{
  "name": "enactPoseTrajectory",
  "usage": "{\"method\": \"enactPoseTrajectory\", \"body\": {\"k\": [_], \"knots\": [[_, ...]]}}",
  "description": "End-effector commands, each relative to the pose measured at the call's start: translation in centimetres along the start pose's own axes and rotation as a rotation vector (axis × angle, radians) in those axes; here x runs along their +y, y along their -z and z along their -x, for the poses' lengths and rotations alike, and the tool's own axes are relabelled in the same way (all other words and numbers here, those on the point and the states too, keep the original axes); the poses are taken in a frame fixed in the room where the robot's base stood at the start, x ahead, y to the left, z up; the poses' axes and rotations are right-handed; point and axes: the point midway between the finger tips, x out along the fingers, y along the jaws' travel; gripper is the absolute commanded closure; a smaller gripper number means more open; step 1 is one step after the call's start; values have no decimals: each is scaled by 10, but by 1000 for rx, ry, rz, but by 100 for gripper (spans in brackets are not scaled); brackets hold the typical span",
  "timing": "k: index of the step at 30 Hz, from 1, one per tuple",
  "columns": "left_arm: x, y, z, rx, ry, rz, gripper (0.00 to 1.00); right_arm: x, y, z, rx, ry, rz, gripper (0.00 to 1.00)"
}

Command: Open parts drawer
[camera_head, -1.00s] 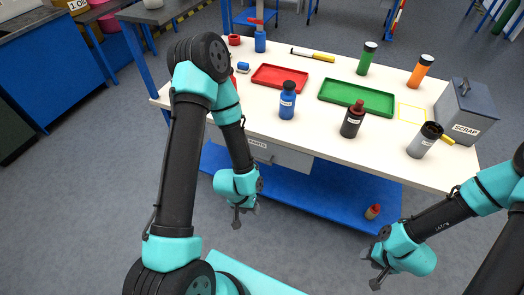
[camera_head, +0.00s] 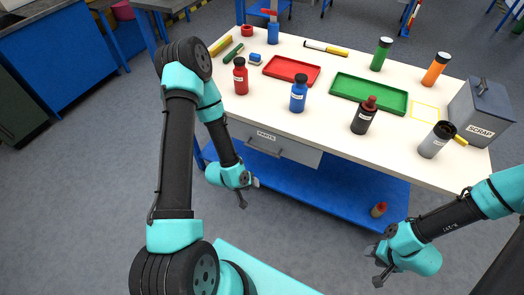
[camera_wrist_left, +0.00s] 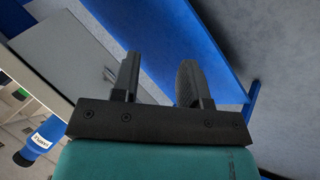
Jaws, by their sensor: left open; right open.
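The grey parts drawer (camera_head: 295,151), with a PARTS label and a bar handle (camera_head: 263,149), sits under the front edge of the white workbench. It looks closed. My left gripper (camera_head: 249,191) is below and in front of the handle, apart from it, with open, empty jaws. In the left wrist view, my left gripper's fingers (camera_wrist_left: 160,80) are spread, with the grey drawer front (camera_wrist_left: 80,48) at the upper left. A part of the handle (camera_wrist_left: 109,74) shows beside the left finger. My right gripper (camera_head: 377,270) is open and empty over the floor, at the lower right.
The bench top (camera_head: 225,110) carries a red tray (camera_head: 291,79), green tray (camera_head: 340,97), several bottles, and a SCRAP bin (camera_head: 480,112). A blue lower shelf (camera_head: 330,195) holds a small red-capped item (camera_head: 379,209). Floor in front is clear.

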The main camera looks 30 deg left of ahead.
Motion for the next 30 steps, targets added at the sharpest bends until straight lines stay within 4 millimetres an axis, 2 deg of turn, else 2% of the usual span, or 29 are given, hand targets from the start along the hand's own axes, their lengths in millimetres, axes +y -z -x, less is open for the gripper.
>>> {"method": "enactPoseTrajectory", "body": {"k": [8, 15, 30], "knots": [[-17, 31, 2, 139, -150, 169, 59, 0, 0, 0, 0, 0, 0, 57], [-30, 54, 11, 237, -307, 317, 59, 0, 0, 0, 0, 0, 0, 57], [-54, 82, 45, 352, -645, 589, 59, 0, 0, 0, 0, 0, 0, 57]]}}
